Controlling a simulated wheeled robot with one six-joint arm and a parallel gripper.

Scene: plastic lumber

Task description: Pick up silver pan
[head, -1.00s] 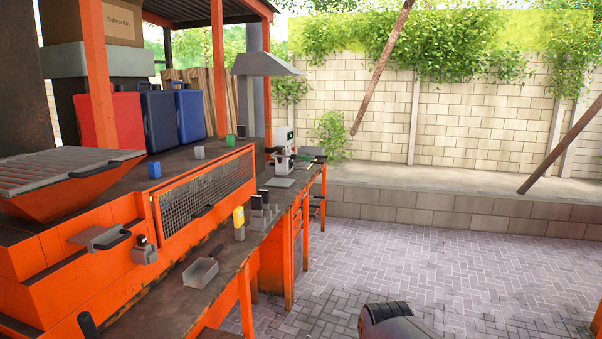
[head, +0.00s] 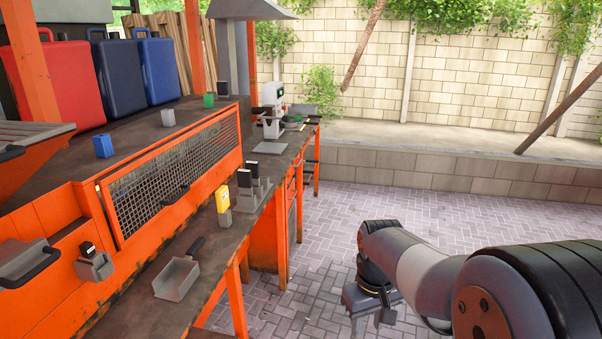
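The silver pan (head: 177,279) is a small grey metal scoop with raised sides and a dark handle. It lies on the narrow front bench, left of the picture's middle, with its handle pointing up and right. My gripper (head: 372,318) hangs over the paved floor at the lower middle, well to the right of the pan and apart from the bench. Its lower end is small and partly cut off by the frame, so I cannot tell whether it is open or shut. Nothing shows held in it.
A yellow device (head: 222,199) and a grey stand with black-topped items (head: 252,190) stand on the bench beyond the pan. An orange mesh panel (head: 180,175) rises behind it. A white machine (head: 272,108) stands farther back. The paved floor (head: 340,225) right of the bench is clear.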

